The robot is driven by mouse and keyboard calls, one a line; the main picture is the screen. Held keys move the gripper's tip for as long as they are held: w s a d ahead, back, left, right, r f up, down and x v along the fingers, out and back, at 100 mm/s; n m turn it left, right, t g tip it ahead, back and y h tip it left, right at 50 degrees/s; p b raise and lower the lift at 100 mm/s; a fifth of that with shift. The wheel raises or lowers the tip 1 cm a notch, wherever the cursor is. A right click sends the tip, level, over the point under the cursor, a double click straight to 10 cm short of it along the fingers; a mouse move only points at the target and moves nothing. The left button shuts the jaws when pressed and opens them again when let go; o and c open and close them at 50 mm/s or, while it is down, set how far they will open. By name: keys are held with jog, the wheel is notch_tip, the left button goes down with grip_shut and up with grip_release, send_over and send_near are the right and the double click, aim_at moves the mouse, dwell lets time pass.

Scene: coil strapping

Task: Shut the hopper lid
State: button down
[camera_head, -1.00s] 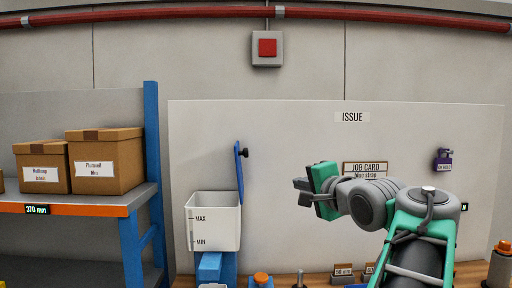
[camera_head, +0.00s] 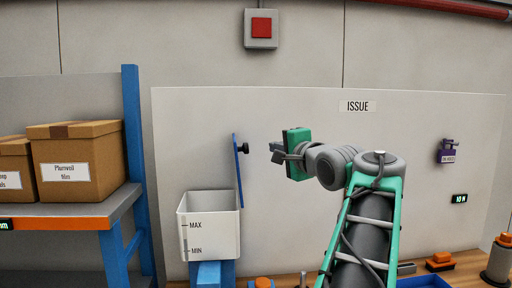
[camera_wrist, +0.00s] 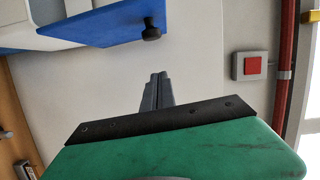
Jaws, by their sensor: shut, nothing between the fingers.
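The white hopper (camera_head: 208,228), marked MAX and MIN, stands on a blue support at lower centre-left in the head view. Its blue lid (camera_head: 237,172) stands upright, open, at the hopper's right side. A black knob (camera_head: 244,148) sticks out to the right from near the lid's top. The wrist view shows the lid (camera_wrist: 110,28) and knob (camera_wrist: 151,33) at the top. My gripper (camera_head: 276,152) is to the right of the knob at about its height, with a gap between them. Its fingers (camera_wrist: 157,88) are together and empty.
A blue-posted shelf (camera_head: 60,220) with cardboard boxes (camera_head: 82,165) stands at left. A red button box (camera_head: 261,28) is on the wall above. A purple padlock (camera_head: 447,152) hangs on the white panel at right. The panel between hopper and padlock is bare behind my arm.

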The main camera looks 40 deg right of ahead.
jog(key=w+a, duration=0.1)
jog(key=w, duration=0.2)
jog(key=w+a, duration=0.1)
jog(key=shift+w+a+f, duration=0.3)
jog(key=shift+w, duration=0.1)
